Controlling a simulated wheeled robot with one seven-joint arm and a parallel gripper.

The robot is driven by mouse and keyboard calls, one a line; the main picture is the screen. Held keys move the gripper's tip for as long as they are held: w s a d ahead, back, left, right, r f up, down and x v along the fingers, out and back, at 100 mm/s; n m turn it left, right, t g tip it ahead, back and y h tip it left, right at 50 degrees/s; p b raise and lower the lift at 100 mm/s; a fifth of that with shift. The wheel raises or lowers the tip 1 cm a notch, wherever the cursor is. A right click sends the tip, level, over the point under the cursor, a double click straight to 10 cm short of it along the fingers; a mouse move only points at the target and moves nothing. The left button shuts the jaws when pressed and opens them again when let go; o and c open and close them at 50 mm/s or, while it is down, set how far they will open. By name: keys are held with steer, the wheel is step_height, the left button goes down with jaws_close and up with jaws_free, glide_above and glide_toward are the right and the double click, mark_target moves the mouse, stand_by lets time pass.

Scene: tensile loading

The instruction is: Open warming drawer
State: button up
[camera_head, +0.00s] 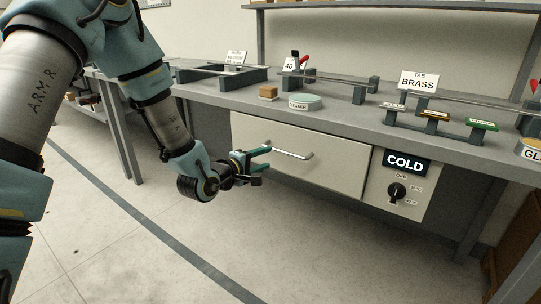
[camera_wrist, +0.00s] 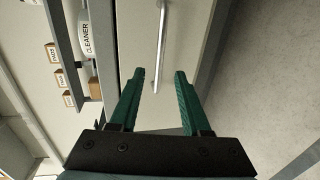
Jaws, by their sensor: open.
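The warming drawer (camera_head: 330,161) is a cream front under the bench, and it looks closed. Its silver bar handle (camera_head: 292,150) stands out from the upper part of the front. In the wrist view the handle (camera_wrist: 159,45) runs lengthwise ahead of the fingers, at the top middle. My gripper (camera_head: 268,165) is in front of the drawer's left half, close to the handle's left end. Its green fingers are open and empty. In the wrist view my gripper (camera_wrist: 160,80) has the handle's near end between its fingertips in the picture; I cannot tell the depth gap.
A control panel with a COLD display (camera_head: 406,163) and a black knob (camera_head: 397,191) is right of the drawer. On the bench above stand a cleaner tin (camera_head: 305,103), a small box (camera_head: 268,92) and test fixtures. The floor in front (camera_head: 290,240) is clear.

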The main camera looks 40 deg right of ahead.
mark_target(280, 152)
steer(key=x, duration=1)
steer(key=shift+c, duration=0.3)
jaws_close()
stand_by(0.9)
